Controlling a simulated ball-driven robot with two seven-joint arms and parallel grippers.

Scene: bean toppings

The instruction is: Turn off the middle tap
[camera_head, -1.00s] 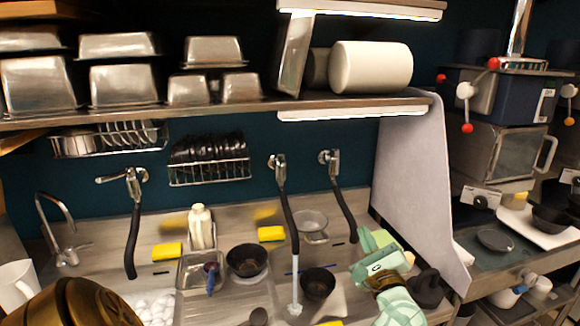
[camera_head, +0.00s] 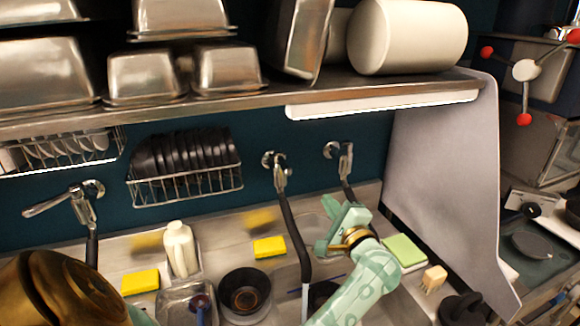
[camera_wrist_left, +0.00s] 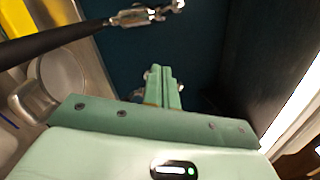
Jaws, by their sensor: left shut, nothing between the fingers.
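The middle tap (camera_head: 280,170) is on the blue wall, with a black hose (camera_head: 292,225) hanging from it. A thin pale stream of water (camera_head: 306,300) shows below the hose's end. The left tap (camera_head: 75,203) and the right tap (camera_head: 343,157) are on either side. My green left gripper (camera_head: 330,222) is shut and empty, to the right of the middle hose and below the right tap. In the left wrist view its closed fingers (camera_wrist_left: 163,84) point toward the dark wall. A metal tap (camera_wrist_left: 143,16) with a black hose is above them; I cannot tell which tap. My right gripper is not in view.
A steel shelf (camera_head: 230,112) with metal pans runs above the taps. A wire rack (camera_head: 185,183) of black bowls hangs left of the middle tap. A grey partition (camera_head: 445,170) stands on the right.

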